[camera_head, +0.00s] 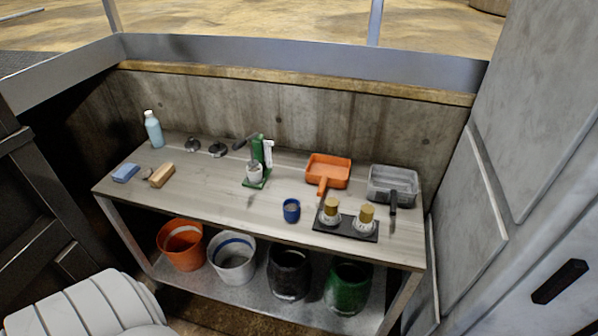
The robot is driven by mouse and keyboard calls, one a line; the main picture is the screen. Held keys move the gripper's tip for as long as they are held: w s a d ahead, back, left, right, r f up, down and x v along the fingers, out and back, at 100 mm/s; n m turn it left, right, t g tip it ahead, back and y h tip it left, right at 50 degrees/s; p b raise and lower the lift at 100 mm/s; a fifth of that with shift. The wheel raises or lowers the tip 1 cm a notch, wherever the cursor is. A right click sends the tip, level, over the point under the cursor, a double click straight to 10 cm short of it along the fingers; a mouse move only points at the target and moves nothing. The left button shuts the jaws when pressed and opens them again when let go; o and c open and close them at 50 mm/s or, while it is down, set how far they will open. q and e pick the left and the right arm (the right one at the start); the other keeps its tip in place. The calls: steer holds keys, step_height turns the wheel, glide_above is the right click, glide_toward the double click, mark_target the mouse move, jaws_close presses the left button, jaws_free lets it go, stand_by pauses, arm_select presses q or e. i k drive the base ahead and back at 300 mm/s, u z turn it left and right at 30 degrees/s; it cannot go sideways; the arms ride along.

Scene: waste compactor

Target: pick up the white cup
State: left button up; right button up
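A small white cup (254,174) stands near the middle of the wooden table (210,196). It sits at the front left of a green stand (259,150) with a white part on its right side, and appears to rest on or against the stand's green base. Something greyish shows at the cup's mouth, too small to make out. Neither my left nor my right gripper is in view.
A blue cup (291,211) stands to the right and nearer. A dark tray (346,230) holds two cork-topped jars. An orange dustpan (328,171), grey bin (393,183), blue bottle (153,129) and brushes share the table. Buckets stand on the shelf below.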

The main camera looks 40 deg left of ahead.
mark_target(255, 174)
steer(key=z, duration=1.45)
steer(key=k, duration=1)
steer(key=u, duration=1.5)
steer(key=i, duration=0.2)
steer(key=u, duration=0.05)
